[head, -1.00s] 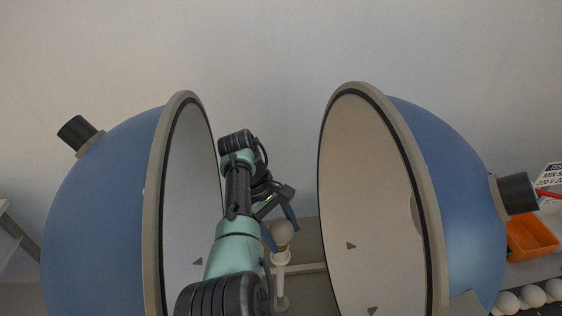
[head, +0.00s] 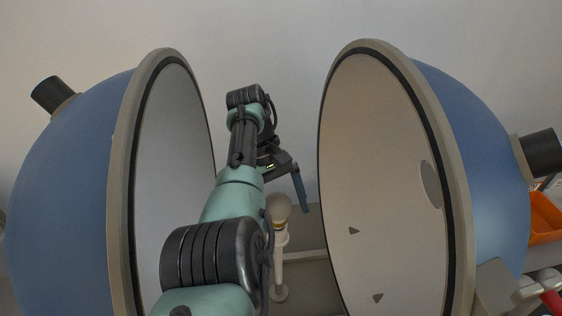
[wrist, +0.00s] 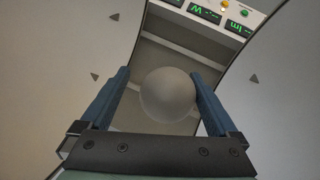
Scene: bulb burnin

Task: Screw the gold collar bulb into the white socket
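The bulb (head: 278,209) has a frosted round globe and a gold collar band below it. It stands upright in the white socket (head: 281,239) on top of a thin white post between the two blue half-spheres. How far the collar sits in the socket cannot be told. In the wrist view I look down on the globe (wrist: 168,95), which hides the socket. My gripper (wrist: 159,73) is open, with its blue fingers on either side of the globe. A gap shows at the left finger; the right finger appears close to the globe. In the head view my arm hides part of the gripper.
The left half-sphere (head: 72,190) and right half-sphere (head: 470,150) stand open close around my arm. A panel with green displays (wrist: 205,13) shows in the wrist view. An orange bin (head: 545,219) is at the far right.

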